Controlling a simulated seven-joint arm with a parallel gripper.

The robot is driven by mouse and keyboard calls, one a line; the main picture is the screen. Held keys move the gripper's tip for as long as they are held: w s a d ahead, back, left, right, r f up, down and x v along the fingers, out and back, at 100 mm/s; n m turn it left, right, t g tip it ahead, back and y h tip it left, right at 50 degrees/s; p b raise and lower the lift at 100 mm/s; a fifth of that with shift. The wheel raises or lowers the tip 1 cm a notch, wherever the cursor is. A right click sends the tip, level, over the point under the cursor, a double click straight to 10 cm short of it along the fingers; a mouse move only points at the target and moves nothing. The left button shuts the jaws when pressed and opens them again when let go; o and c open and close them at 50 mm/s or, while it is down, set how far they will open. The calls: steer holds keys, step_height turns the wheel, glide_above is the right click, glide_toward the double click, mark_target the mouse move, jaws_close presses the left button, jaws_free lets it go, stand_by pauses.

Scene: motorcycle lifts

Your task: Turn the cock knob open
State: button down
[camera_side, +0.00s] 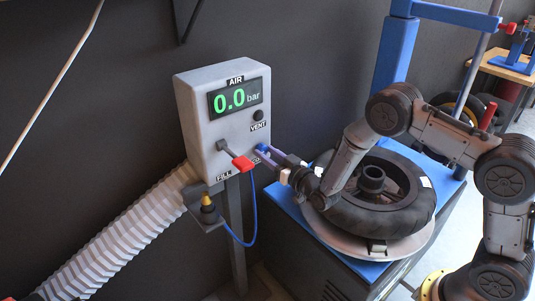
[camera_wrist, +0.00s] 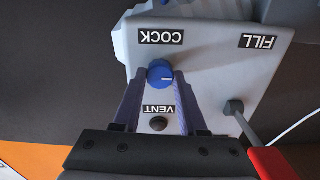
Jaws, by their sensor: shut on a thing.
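The blue cock knob (camera_wrist: 159,72) sticks out of the grey air box (camera_side: 197,115) under the COCK label, which reads upside down in the wrist view. A small pale mark shows on its right part there. My gripper (camera_wrist: 161,80) has its two fingers on either side of the knob and is shut on it. In the side view my gripper (camera_side: 268,154) reaches the box from the right, and only a bit of the blue knob (camera_side: 262,147) shows. The display (camera_side: 236,97) reads 0.0 bar.
A red-handled lever (camera_side: 243,163), by the FILL label, stands close left of my gripper; it also shows in the wrist view (camera_wrist: 268,162). The VENT button (camera_wrist: 158,124) sits between my fingers' outlines. A tyre (camera_side: 380,215) lies on a blue-topped stand beneath my arm.

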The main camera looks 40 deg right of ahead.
steer(key=m, duration=0.8)
steer(key=shift+m, duration=0.3)
steer(key=m, duration=0.4)
steer(key=shift+m, duration=2.3)
steer(key=shift+c, duration=2.2)
jaws_free()
